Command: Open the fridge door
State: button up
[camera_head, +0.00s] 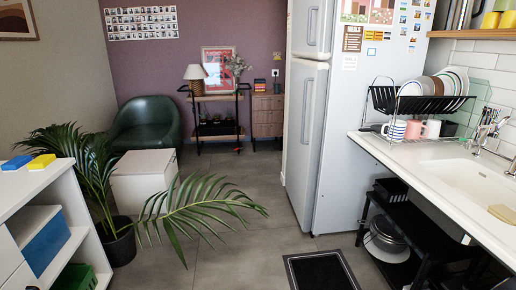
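The white fridge (342,140) stands right of the middle, with its side turned toward me. Its lower door (304,140) faces left and looks shut, with a long vertical handle near its front edge. A smaller upper door (311,28) with its own handle sits above it and also looks shut. Magnets and pictures cover the upper side of the fridge. My gripper is not in view, and no part of my arm shows.
A potted palm (120,240) spreads its fronds over the floor at the left. A white shelf unit (40,205) stands at the near left, and a counter with sink (430,150) at the right. A dark mat (322,270) lies in front. Grey floor (245,185) is clear before the fridge doors.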

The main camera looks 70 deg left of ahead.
aim_at(311, 79)
jog(key=u, duration=1.8)
